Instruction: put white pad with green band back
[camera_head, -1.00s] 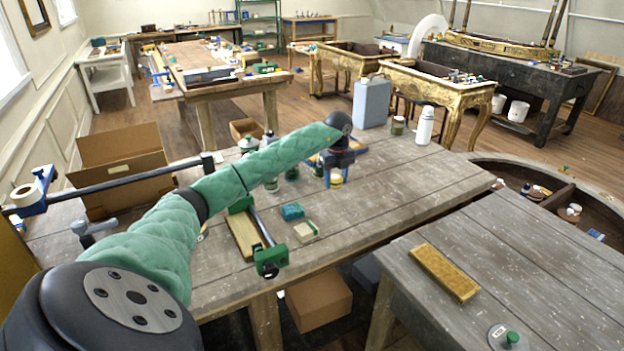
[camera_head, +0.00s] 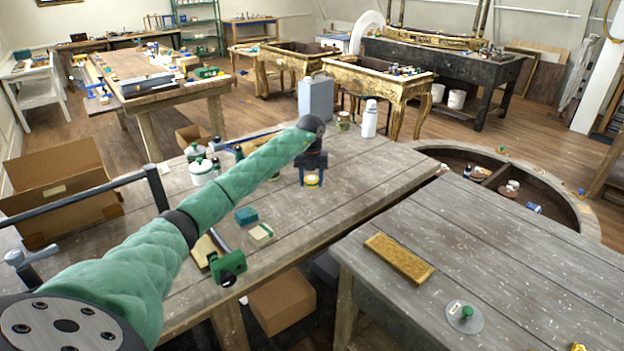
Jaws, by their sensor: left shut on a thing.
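The white pad with green band (camera_head: 262,234) lies flat on the grey wooden table, beside a small teal block (camera_head: 246,215). My left gripper (camera_head: 312,174) points down over the table, beyond and to the right of the pad and apart from it. Its blue fingers are shut on a small jar with a yellow and white side (camera_head: 312,181). Whether the jar's base touches the table is hard to tell. My right gripper is out of view.
A green-ended clamp (camera_head: 228,267) lies near the table's front edge. White pots (camera_head: 202,171) stand behind my left arm. A white bottle (camera_head: 369,119) and a grey canister (camera_head: 316,99) stand at the back. A gold-brown block (camera_head: 399,257) lies on the right-hand table, which has bare room.

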